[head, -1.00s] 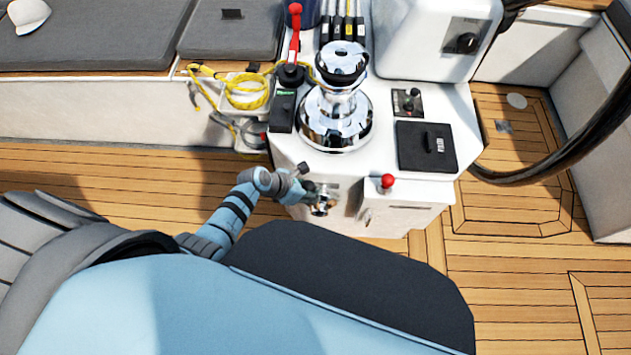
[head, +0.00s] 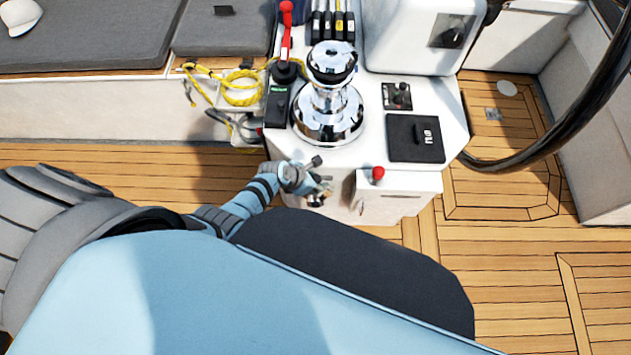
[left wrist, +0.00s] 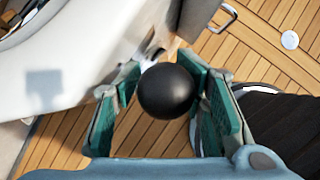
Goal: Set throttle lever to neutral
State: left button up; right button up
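The throttle lever's round black knob (left wrist: 165,90) sits between the two green-padded fingers of my left gripper (left wrist: 168,95) in the left wrist view. The fingers are apart, one on each side of the knob; firm contact cannot be made out. A short bright metal stem (left wrist: 152,58) shows behind the knob. In the head view my left gripper (head: 318,192) is at the front face of the white console, by a chrome fitting (head: 315,201); the knob is hard to make out there. The lever's angle is unclear. My right gripper is out of view.
The white console (head: 350,153) carries a chrome winch (head: 328,115), a red-handled lever (head: 286,35) and a black hatch (head: 415,139). A red knob (head: 378,173) tops a white box right of my gripper. A dark wheel rim (head: 575,125) curves at right.

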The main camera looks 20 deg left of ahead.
pick_arm(q)
jog(key=shift+s, duration=0.3)
jog(key=v, duration=1.2)
